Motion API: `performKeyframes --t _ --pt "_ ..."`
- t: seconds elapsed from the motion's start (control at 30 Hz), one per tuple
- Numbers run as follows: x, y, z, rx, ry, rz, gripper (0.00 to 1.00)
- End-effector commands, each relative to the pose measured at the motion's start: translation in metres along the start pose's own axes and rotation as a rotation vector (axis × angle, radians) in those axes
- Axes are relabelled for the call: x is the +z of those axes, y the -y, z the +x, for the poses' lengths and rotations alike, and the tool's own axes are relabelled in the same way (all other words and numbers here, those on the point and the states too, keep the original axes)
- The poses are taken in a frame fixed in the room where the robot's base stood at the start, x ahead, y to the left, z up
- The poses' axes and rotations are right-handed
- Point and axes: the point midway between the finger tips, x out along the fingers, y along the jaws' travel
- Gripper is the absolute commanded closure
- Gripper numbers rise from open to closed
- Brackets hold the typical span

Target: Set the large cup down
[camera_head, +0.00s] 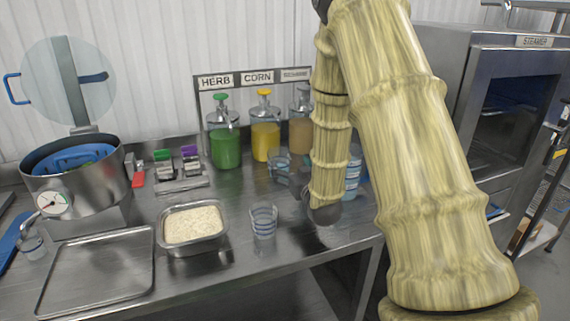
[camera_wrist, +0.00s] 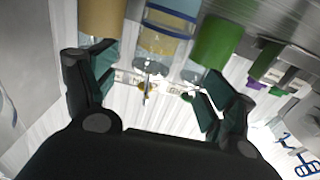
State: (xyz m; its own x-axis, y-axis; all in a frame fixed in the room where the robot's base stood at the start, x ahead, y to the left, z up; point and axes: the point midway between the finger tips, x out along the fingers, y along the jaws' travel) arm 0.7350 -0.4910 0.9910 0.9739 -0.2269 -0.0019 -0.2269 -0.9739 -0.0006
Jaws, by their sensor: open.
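My gripper (camera_wrist: 155,88) is open in the wrist view, with its two dark fingers spread apart and nothing clasped between them. A clear cup with blue bands (camera_wrist: 172,14) shows beyond the fingers, in front of the yellow dispenser. In the head view a clear cup (camera_head: 280,167) stands on the counter before that dispenser. Another clear blue-banded cup (camera_head: 263,222) stands upright right of the rice pan. A blue-banded clear vessel (camera_head: 352,172) is partly hidden behind my arm. I cannot tell which one is the large cup. My arm mostly hides the gripper in the head view.
Green (camera_head: 225,146), yellow (camera_head: 265,138) and brown (camera_head: 300,134) dispensers stand along the back. A rice pan (camera_head: 165,243), an empty tray (camera_head: 98,275) and a pot (camera_head: 75,190) occupy the left. A steamer (camera_head: 512,130) stands right. Counter (camera_head: 245,265) in front is bare.

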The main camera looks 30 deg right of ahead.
Motion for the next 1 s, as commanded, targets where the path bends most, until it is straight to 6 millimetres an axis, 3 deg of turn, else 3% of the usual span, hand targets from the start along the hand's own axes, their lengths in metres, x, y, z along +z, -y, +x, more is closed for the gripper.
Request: performKeyframes --t 0.23,1.0 --pt "0.000 0.000 -0.018 0.000 0.000 0.000 0.16" --pt "0.000 0.000 -0.018 0.000 0.000 0.000 0.16"
